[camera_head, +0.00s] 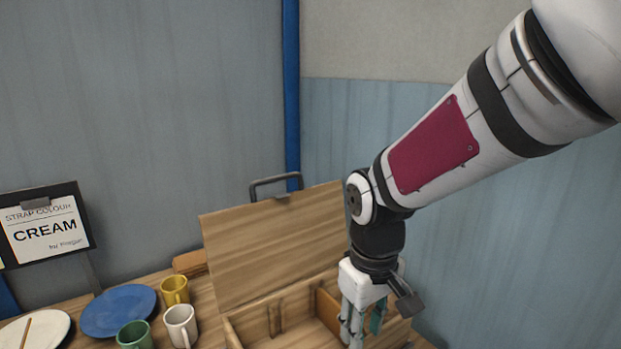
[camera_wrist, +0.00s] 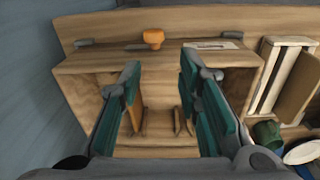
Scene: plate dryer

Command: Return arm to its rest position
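My gripper (camera_head: 362,322) points down at the open wooden box in the head view, over its right part. In the wrist view, the two teal-padded fingers of my gripper (camera_wrist: 160,78) are spread apart with nothing held between them. The wooden box (camera_head: 255,340) has its lid (camera_head: 275,245) raised, with a dark handle (camera_head: 276,185) on top. The box floor (camera_wrist: 158,122) shows between the fingers in the wrist view. How far the fingertips reach into the box I cannot tell.
A blue plate (camera_head: 118,311), a cream plate (camera_head: 38,331) and yellow (camera_head: 174,290), white (camera_head: 180,325) and green (camera_head: 135,335) mugs stand left of the box. A sign (camera_head: 45,229) reads "CREAM". A slatted wooden rack (camera_wrist: 278,75) is at right in the wrist view. Walls stand behind.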

